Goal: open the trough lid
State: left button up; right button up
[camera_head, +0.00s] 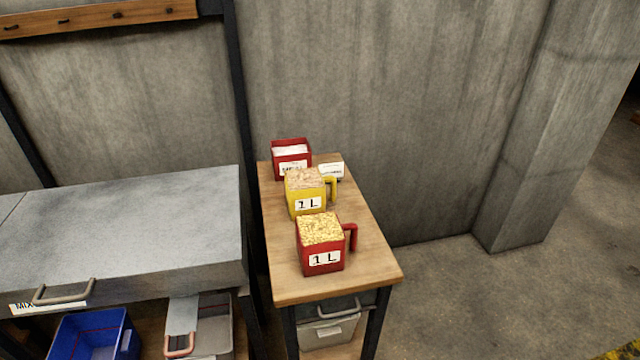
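The trough lid (130,225) is a grey metal cover at the left, lying flat and shut on the trough. A curved metal handle (64,292) is on its front edge, above a label that is partly hidden and starts with "MIX". The left part of the lid runs out of the picture. Neither of my grippers is in view.
A narrow wooden table (345,218) stands right of the trough, holding a red measuring jug (321,262), a yellow jug (307,202) and a red box (291,160). A blue bin (95,335) and a grey bin (213,325) sit below the lid. Floor at right is clear.

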aim_at(91, 233)
jog(key=u, duration=1.3)
